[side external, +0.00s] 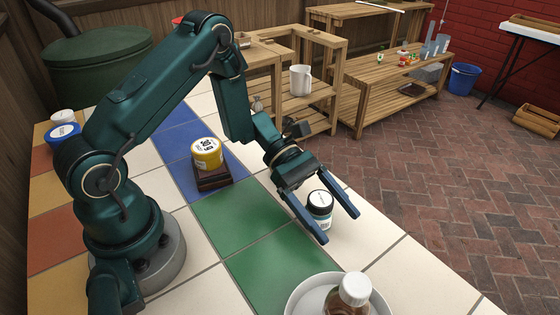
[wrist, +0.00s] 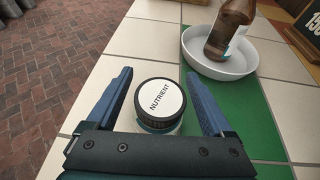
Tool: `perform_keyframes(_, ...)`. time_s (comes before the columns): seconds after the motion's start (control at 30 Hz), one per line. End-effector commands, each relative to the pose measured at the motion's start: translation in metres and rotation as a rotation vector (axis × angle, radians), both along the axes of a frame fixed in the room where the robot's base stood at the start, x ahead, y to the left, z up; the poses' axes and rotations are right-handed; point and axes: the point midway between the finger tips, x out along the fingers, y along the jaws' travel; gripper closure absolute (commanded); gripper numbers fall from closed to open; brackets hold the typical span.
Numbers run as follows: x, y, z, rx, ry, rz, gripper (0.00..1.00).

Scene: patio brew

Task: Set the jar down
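The jar (side external: 320,207) is small and white with a black lid. It stands upright on the cream tiles just right of the green tiles. In the wrist view the jar (wrist: 159,102) shows its white lid top, marked NUTRIENT. My gripper (side external: 339,228) is open, with its blue fingers on either side of the jar. In the wrist view, gaps show between the jar and both fingers of my gripper (wrist: 160,97). The jar's lower part is partly hidden behind my gripper's palm in the wrist view.
A white dish (side external: 297,295) holding a brown bottle (side external: 349,296) stands at the front. A yellow-lidded jar (side external: 207,153) sits on a dark block (side external: 213,180) on the blue tiles. A blue-rimmed container (side external: 63,133) is at the far left. Cream tiles around the jar are clear.

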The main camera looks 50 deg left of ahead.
Motion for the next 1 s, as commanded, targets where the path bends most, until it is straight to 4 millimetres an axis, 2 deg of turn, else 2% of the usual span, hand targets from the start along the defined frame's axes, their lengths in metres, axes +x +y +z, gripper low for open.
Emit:
perform_keyframes(0.17,0.0,0.0,0.003,0.0,-0.002,-0.001,0.14)
perform_keyframes(0.27,0.001,0.008,0.006,-0.002,-0.004,0.004,0.14)
perform_keyframes(0.7,-0.006,0.086,0.038,0.002,-0.003,0.006,0.14)
perform_keyframes(0.9,-0.007,0.107,0.047,0.0,-0.002,0.002,0.14)
perform_keyframes(1.0,-0.01,0.109,0.05,0.015,-0.012,-0.014,0.14)
